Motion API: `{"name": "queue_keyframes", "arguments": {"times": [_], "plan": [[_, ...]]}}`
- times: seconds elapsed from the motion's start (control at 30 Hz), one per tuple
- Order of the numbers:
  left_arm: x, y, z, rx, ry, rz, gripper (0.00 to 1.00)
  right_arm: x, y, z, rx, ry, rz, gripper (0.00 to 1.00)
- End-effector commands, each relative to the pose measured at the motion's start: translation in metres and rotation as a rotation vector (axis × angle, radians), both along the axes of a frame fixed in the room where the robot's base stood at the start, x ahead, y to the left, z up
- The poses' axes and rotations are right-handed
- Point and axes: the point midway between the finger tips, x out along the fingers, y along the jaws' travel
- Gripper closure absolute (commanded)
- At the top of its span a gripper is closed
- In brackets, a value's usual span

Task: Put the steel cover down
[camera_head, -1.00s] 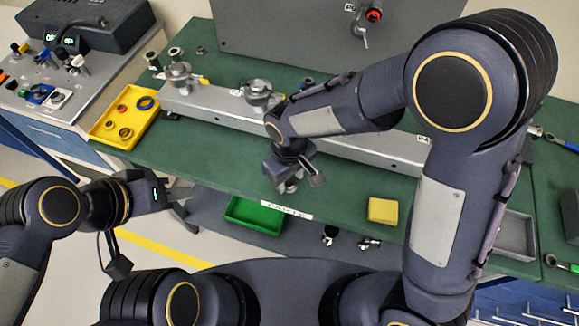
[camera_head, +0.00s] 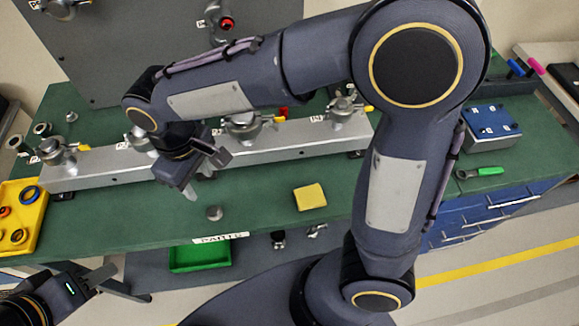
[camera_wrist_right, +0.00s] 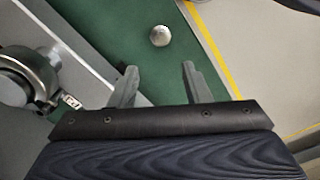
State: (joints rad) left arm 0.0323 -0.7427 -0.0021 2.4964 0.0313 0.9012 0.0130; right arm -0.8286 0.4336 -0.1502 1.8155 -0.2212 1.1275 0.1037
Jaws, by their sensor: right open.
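The steel cover (camera_head: 214,213) is a small round grey piece. It rests on the green bench top near the front edge, above the white label. It also shows in the right wrist view (camera_wrist_right: 160,36), beyond the fingertips and apart from them. My right gripper (camera_head: 207,173) is open and empty in front of the long steel beam, up and left of the cover in the head view. Its two spread fingers also show in the right wrist view (camera_wrist_right: 159,74). My left gripper (camera_head: 115,281) is open and empty at lower left, off the bench's front edge.
A long steel beam (camera_head: 270,147) with several valve-like fittings crosses the bench. A yellow block (camera_head: 310,197) lies right of the cover. A yellow tray (camera_head: 38,222) with rings is at left. A green bin (camera_head: 199,257) sits below the front edge. A blue box (camera_head: 491,124) stands at right.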

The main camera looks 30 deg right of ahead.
Motion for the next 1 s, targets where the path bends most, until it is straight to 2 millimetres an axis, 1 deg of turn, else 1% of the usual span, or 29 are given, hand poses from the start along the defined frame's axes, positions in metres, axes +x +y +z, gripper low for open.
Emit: {"name": "queue_keyframes", "arguments": {"times": [0.07, 0.13, 0.17, 0.23, 0.3, 0.37, 0.4, 0.5, 0.6, 0.7, 0.8, 1.0], "plan": [[0.000, 0.000, 0.000, 0.000, 0.000, 0.000, 0.64, 0.000, -0.015, 0.006, 0.035, 0.000, -0.040, 0.57], [0.000, 0.000, 0.000, 0.000, 0.000, 0.000, 0.64, -0.002, -0.038, 0.015, 0.091, -0.001, -0.101, 0.57], [0.000, 0.000, 0.000, 0.000, 0.000, 0.000, 0.64, -0.004, -0.051, 0.019, 0.120, -0.005, -0.134, 0.57], [0.000, 0.000, 0.000, 0.000, 0.000, 0.000, 0.64, -0.013, -0.082, 0.027, 0.197, -0.018, -0.225, 0.57], [0.000, 0.000, 0.000, 0.000, 0.000, 0.000, 0.64, -0.026, -0.114, 0.034, 0.273, -0.043, -0.326, 0.57], [0.000, 0.000, 0.000, 0.000, 0.000, 0.000, 0.64, -0.040, -0.137, 0.037, 0.333, -0.073, -0.410, 0.57], [0.000, 0.000, 0.000, 0.000, 0.000, 0.000, 0.64, -0.050, -0.150, 0.038, 0.367, -0.098, -0.463, 0.57], [0.000, 0.000, 0.000, 0.000, 0.000, 0.000, 0.64, -0.075, -0.176, 0.037, 0.438, -0.165, -0.595, 0.57], [0.000, 0.000, 0.000, 0.000, 0.000, 0.000, 0.64, -0.095, -0.191, 0.033, 0.481, -0.233, -0.699, 0.57], [0.000, 0.000, 0.000, 0.000, 0.000, 0.000, 0.64, -0.109, -0.199, 0.028, 0.502, -0.284, -0.772, 0.57], [0.000, 0.000, 0.000, 0.000, 0.000, 0.000, 0.64, -0.115, -0.202, 0.025, 0.512, -0.316, -0.812, 0.57], [0.000, 0.000, 0.000, 0.000, 0.000, 0.000, 0.64, -0.117, -0.203, 0.023, 0.514, -0.325, -0.826, 0.57]]}}
